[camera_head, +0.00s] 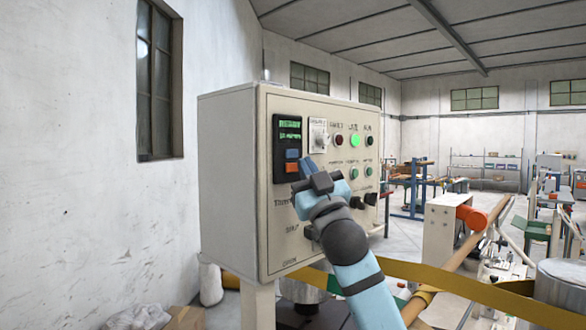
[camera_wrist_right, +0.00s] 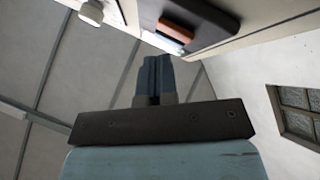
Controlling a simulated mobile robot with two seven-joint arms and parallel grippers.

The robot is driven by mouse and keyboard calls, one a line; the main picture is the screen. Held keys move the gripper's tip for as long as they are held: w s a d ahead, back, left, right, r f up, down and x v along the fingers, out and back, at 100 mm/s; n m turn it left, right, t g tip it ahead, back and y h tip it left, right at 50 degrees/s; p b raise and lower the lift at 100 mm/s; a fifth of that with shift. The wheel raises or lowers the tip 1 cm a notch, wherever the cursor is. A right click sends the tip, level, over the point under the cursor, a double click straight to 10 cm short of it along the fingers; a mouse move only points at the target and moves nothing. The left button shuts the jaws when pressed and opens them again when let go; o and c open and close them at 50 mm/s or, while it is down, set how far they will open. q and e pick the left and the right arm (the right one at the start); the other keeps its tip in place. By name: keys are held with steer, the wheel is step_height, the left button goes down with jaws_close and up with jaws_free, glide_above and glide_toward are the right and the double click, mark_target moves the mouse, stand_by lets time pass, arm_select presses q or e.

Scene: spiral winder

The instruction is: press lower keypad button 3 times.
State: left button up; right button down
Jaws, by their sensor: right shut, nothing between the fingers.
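I cannot tell whether the tips touch anything. My left gripper is not in view.
A yellow band (camera_head: 450,283) runs across the lower right. A white wall stands at left.

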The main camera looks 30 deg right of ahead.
steer(key=shift+w, duration=0.1)
stand_by(0.7)
steer(key=shift+w+a, duration=0.15)
steer(key=shift+w, duration=0.2)
steer(key=shift+w+a, duration=0.1)
steer(key=shift+w, duration=0.25)
stand_by(0.7)
steer(key=shift+s, duration=0.1)
steer(key=shift+s+d+p, duration=0.25)
steer(key=shift+s+p, duration=0.05)
steer(key=shift+s, duration=0.35)
steer(key=shift+s+d+p, duration=0.1)
steer(key=shift+s+d, duration=0.1)
steer(key=shift+s, duration=0.6)
steer(key=shift+s+d+p, duration=0.1)
steer(key=shift+s+d, duration=0.15)
steer(key=shift+s, duration=0.55)
steer(key=shift+s+d+p, duration=0.1)
steer(key=shift+s+d, duration=0.1)
steer(key=shift+s, duration=0.6)
steer(key=shift+a, duration=0.1)
stand_by(1.0)
